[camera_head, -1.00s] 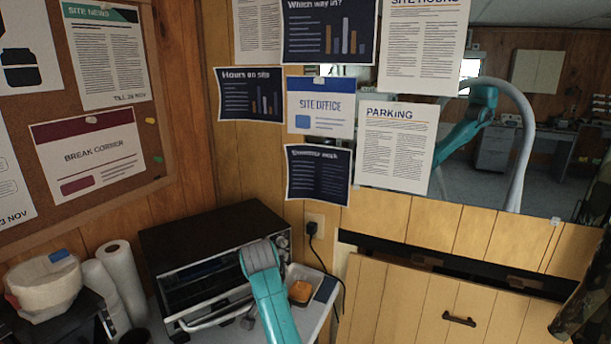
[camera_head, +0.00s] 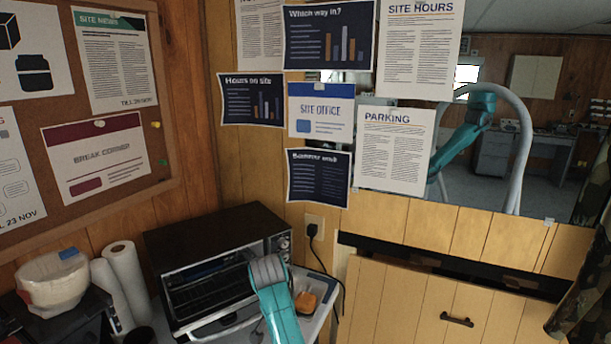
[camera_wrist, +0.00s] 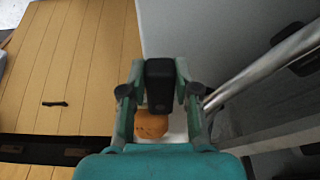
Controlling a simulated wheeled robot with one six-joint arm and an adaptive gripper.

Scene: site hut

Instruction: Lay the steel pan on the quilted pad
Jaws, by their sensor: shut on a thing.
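In the wrist view my gripper (camera_wrist: 160,92) has its two teal-and-grey fingers closed on the sides of a dark block-like part (camera_wrist: 160,72). I cannot tell whether this part belongs to the steel pan. No pan body shows clearly in either view. In the head view my teal arm reaches up in front of the toaster oven, and the fingers are hidden. I cannot make out the quilted pad in either view.
The black toaster oven (camera_head: 205,238) stands in the corner. A pale tray (camera_head: 322,318) with an orange item (camera_head: 306,303) lies right of it. Paper rolls (camera_head: 126,280) stand to its left. A metal bar (camera_wrist: 265,68) runs close right of my fingers. A panelled front (camera_head: 420,310) is at right.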

